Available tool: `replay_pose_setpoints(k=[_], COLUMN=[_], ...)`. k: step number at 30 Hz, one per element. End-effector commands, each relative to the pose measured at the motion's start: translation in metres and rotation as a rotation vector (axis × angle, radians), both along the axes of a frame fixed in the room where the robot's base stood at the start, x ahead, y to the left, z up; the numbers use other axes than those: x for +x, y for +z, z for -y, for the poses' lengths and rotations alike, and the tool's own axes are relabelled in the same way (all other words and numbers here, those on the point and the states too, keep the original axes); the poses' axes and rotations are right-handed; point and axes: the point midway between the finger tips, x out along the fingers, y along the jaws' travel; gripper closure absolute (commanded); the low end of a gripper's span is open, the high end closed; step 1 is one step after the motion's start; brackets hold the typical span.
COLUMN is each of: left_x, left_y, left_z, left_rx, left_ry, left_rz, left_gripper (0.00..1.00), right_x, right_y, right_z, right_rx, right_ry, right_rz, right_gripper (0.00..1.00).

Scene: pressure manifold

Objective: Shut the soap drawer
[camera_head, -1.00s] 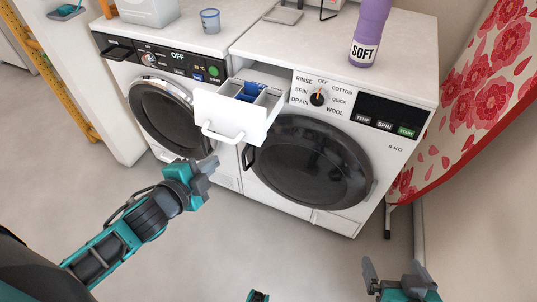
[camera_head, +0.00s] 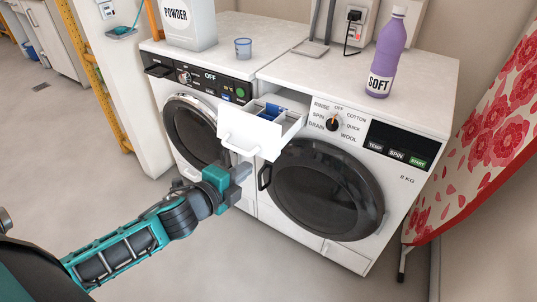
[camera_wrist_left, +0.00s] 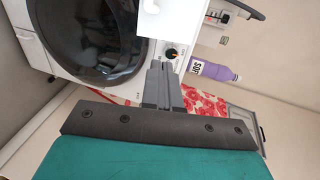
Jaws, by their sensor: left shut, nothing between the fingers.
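The soap drawer (camera_head: 247,129) is pulled out of the right-hand washing machine (camera_head: 320,189) at its upper left. It has a white front, a bar handle (camera_head: 239,145) and a blue insert (camera_head: 270,112) among its compartments. My left gripper (camera_head: 240,172) is shut and empty, in front of the machine and just below the drawer handle in the picture. In the left wrist view, the shut fingers (camera_wrist_left: 163,72) point toward the white drawer front (camera_wrist_left: 168,18), which is cut off at the top edge. A gap shows between fingers and drawer. My right gripper is out of view.
A second washing machine (camera_head: 193,98) stands to the left. A purple SOFT bottle (camera_head: 385,55), a blue cup (camera_head: 243,48) and a powder container (camera_head: 187,22) stand on top. A floral ironing board (camera_head: 480,150) is at the right. The floor in front is clear.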

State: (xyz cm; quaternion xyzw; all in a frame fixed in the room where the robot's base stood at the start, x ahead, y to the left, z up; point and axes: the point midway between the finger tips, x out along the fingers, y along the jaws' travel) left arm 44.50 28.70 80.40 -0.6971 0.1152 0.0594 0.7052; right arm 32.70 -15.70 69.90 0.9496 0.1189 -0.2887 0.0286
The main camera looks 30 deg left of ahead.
Motion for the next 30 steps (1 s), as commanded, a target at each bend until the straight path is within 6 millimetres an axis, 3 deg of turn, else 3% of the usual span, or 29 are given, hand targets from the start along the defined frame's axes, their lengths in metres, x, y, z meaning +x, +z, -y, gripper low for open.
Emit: replay_pose_setpoints(k=[18,30], left_x=[0.093,0.107], left_y=[-0.024,-0.028], left_z=[0.007,0.009], left_rx=[-0.002,-0.002], left_ry=[0.001,0.000], left_rz=[0.001,-0.001], left_gripper=[1.00,1.00], right_x=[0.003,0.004], right_y=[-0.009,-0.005], right_z=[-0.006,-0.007], right_rx=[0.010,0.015], right_ry=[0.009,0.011], right_rz=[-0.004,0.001], right_gripper=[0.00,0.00])
